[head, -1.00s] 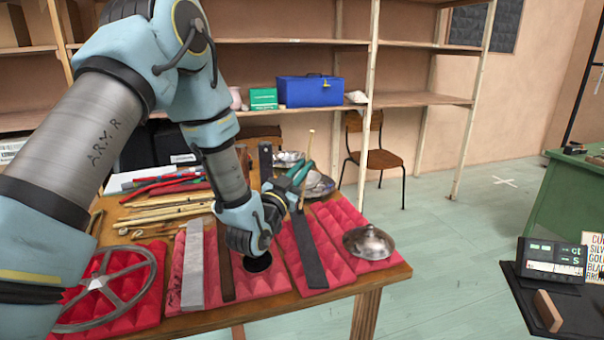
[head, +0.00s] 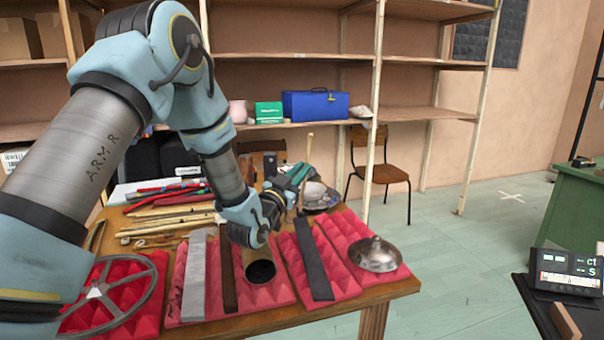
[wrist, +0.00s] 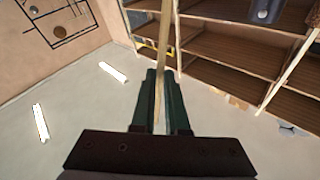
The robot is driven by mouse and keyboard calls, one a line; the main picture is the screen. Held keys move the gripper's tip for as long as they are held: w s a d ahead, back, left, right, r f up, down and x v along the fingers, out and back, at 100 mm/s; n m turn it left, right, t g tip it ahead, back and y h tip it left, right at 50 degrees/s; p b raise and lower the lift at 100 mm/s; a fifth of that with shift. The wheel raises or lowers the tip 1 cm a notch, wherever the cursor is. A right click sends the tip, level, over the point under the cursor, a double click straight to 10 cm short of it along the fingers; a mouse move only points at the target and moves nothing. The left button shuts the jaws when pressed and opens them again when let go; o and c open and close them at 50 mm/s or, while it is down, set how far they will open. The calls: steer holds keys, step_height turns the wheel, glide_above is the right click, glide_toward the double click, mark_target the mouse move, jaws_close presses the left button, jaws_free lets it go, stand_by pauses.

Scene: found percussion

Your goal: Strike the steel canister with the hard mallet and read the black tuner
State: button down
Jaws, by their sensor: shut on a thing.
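My gripper (head: 298,174) is shut on a thin pale wooden stick (head: 309,148), likely a mallet handle. It holds the stick upright above the back of the table. No mallet head can be made out. In the wrist view the green fingers (wrist: 161,105) close around the stick (wrist: 164,50). A dark, open-mouthed cylinder (head: 260,272) sits on red foam just below my wrist; it may be the steel canister, but I cannot be sure. The black tuner (head: 566,272) stands on a dark stand at the right edge, its lit display partly cut off.
The wooden table (head: 340,304) carries red foam pads with flat bars, a spoked wheel (head: 108,293) and a shiny metal dome (head: 375,254). Mallets and sticks lie at the back left. A chair (head: 385,170) and shelves stand behind. Floor between table and tuner is clear.

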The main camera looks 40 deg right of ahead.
steer(key=w+d+f+m+h+b, duration=0.25)
steer(key=w+b, duration=0.25)
steer(key=b, duration=0.4)
steer(key=s+a, duration=0.2)
steer(key=s, duration=0.3)
steer(key=shift+s+a+r+y+b, duration=0.2)
steer(key=shift+s+a+y+b, duration=0.1)
steer(key=shift+s+y+b, duration=0.15)
steer(key=shift+n, duration=0.25)
